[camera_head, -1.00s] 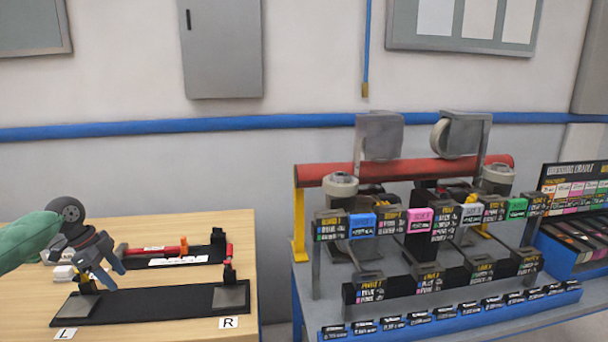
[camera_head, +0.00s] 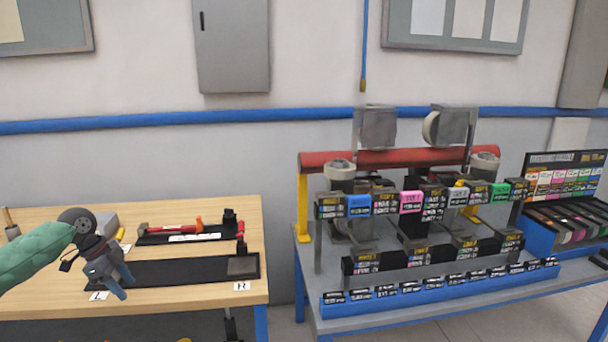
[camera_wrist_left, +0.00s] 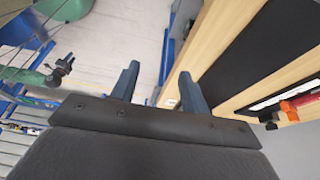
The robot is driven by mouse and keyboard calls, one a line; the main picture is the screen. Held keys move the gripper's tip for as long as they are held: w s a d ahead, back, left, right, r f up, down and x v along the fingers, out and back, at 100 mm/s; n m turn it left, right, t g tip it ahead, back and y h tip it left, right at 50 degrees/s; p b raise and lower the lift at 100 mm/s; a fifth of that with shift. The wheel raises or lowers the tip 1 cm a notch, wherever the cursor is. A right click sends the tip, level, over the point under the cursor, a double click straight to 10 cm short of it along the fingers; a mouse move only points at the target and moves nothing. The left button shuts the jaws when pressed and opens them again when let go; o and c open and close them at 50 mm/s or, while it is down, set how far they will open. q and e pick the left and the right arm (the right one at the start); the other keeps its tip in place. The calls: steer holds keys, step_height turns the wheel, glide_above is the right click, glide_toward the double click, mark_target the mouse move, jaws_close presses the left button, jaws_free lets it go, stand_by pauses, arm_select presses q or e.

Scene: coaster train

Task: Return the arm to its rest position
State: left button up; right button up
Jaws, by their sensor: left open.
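My left arm comes in from the left in the head view, with a green sleeve. My left gripper (camera_head: 121,289) is open and empty, over the front left part of the wooden table near the L label (camera_head: 97,296). In the left wrist view the two blue-grey fingers (camera_wrist_left: 158,88) stand apart with floor and the table edge between and beyond them. My right gripper is not in the head view; a small dark gripper-like shape (camera_wrist_left: 60,68) shows at the left of the left wrist view, too small to read.
The wooden table (camera_head: 200,292) holds a black tray (camera_head: 190,270), an R label (camera_head: 242,286) and a rack with a red tool (camera_head: 172,228). To the right, a grey bench (camera_head: 310,275) carries a red-beamed coaster rig (camera_head: 390,158) and label strips. Floor shows between the tables.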

arm_select(q)
steer(key=s+d+f+n, duration=0.1)
steer(key=s+d+f, duration=0.3)
steer(key=d+f, duration=0.5)
steer(key=s+d+f+n, duration=0.1)
steer(key=s+d+f, duration=0.35)
steer(key=f, duration=0.75)
steer(key=s+d+f+n, duration=0.2)
steer(key=d+f, duration=0.7)
steer(key=f, duration=0.1)
steer(key=s+d+f+n+y, duration=0.1)
steer(key=s+d+f+n, duration=0.2)
steer(key=s, duration=0.6)
steer(key=s+d+f+n+y, duration=0.1)
steer(key=s+d+f+n, duration=0.2)
steer(key=s+d+f, duration=0.2)
steer(key=s+d+f+n+y, duration=0.1)
steer(key=s+d+f+n, duration=0.2)
steer(key=s, duration=0.9)
steer(key=d+f, duration=0.2)
steer(key=d, duration=0.1)
steer(key=shift+s, duration=0.35)
